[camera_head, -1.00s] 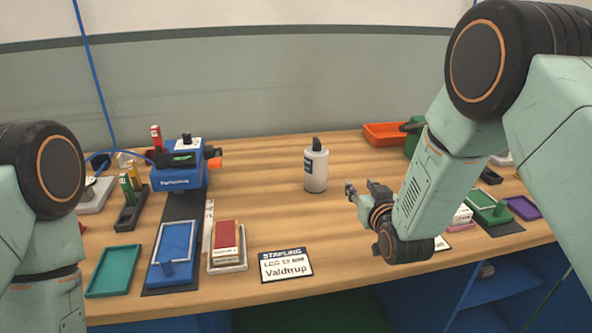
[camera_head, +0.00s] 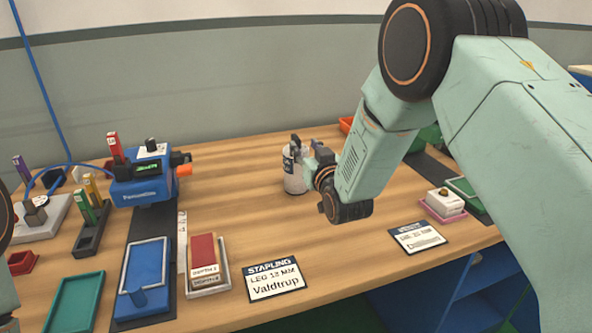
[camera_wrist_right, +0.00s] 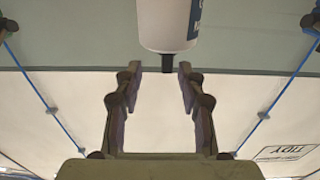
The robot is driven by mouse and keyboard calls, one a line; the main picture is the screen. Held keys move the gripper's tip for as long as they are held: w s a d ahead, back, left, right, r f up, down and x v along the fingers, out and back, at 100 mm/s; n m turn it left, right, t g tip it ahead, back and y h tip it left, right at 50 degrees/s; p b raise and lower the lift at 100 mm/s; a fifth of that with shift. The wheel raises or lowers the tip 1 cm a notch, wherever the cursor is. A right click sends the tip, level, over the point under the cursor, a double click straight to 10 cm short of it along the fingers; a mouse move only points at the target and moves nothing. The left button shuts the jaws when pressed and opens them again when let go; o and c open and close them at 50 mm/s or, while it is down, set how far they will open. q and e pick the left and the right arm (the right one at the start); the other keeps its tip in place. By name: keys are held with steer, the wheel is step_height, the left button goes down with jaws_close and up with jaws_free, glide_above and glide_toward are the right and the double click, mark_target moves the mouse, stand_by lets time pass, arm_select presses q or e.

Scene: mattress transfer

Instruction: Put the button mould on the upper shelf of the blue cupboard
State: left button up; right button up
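My right gripper (camera_head: 304,147) is at the white bottle (camera_head: 293,181) with a dark cap, in the middle of the table. In the right wrist view its two fingers (camera_wrist_right: 160,72) are apart, with the bottle (camera_wrist_right: 168,22) beyond the tips and nothing clasped. A white block with a yellow knob (camera_head: 445,203) sits on a pink tray at the right; it may be the button mould, but I cannot be certain. Part of a blue cupboard (camera_head: 470,290) shows below the table's right front edge; its shelves are mostly hidden by my right arm. My left gripper is out of view.
A blue machine (camera_head: 145,188), a blue tray (camera_head: 145,270), a green tray (camera_head: 75,303) and a red block on a white tray (camera_head: 222,271) stand at left. A stapling card (camera_head: 273,278) and another card (camera_head: 417,238) lie near the front edge. Wood between them is clear.

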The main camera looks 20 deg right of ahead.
mark_target(299, 144)
steer(key=shift+w+a, duration=0.7)
steer(key=shift+w, duration=0.35)
steer(key=shift+w+d+f+b, duration=0.15)
steer(key=shift+w+b, duration=0.1)
steer(key=shift+w, duration=0.3)
steer(key=shift+w+d+b, duration=0.15)
steer(key=shift+w+b, duration=0.05)
steer(key=shift+w, duration=0.35)
steer(key=shift+w+d, duration=0.25)
steer(key=shift+w, duration=0.2)
steer(key=shift+a+r, duration=0.2)
steer(key=shift+a, duration=0.3)
steer(key=shift+d+f, duration=0.15)
steer(key=shift+d, duration=0.2)
steer(key=c, duration=0.5)
steer(key=shift+a, duration=0.3)
jaws_close()
steer(key=shift+d, duration=0.2)
